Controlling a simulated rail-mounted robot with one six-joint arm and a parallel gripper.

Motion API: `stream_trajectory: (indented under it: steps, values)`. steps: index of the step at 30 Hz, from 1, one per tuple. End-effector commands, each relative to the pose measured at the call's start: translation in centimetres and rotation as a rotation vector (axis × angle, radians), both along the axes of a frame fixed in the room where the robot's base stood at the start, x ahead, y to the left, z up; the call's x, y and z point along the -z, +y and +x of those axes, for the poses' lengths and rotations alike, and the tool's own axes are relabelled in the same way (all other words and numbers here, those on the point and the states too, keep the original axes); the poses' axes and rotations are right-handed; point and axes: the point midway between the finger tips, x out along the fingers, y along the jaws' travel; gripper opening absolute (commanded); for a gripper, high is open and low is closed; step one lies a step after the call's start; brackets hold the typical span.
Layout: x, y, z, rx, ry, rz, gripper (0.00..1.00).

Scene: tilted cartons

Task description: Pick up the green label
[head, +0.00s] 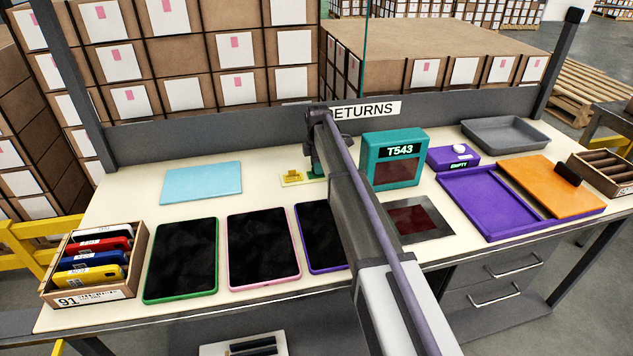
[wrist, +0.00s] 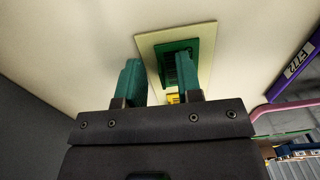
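The green label (wrist: 176,48) is a dark green square with black print lines, lying on a cream pad (wrist: 149,46) in the wrist view. A yellow label (wrist: 172,97) lies beside it, partly hidden by my gripper; it also shows in the head view (head: 293,177). My gripper (wrist: 160,74) is open, with two teal fingers apart and nothing seen held between them. The right finger covers part of the green label; the left finger is off to its left. Whether the fingertips touch the pad I cannot tell. In the head view my arm hides most of the green label.
Several tablets (head: 181,260) lie along the front, beside a box of coloured devices (head: 95,264). A blue sheet (head: 202,183) lies left. A grey back panel rises behind.

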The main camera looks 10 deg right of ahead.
Motion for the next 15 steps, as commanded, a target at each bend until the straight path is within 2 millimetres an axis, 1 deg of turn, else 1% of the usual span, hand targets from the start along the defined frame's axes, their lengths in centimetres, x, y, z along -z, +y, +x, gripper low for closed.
stream_trajectory:
  steps: [3,13,15]
  values:
    - [-0.23,-0.01,0.0,0.0,0.0,0.0,0.33]
    - [-0.24,-0.01,0.0,0.0,0.0,0.0,0.01]
    - [-0.24,-0.01,0.0,0.0,0.0,0.0,0.0]
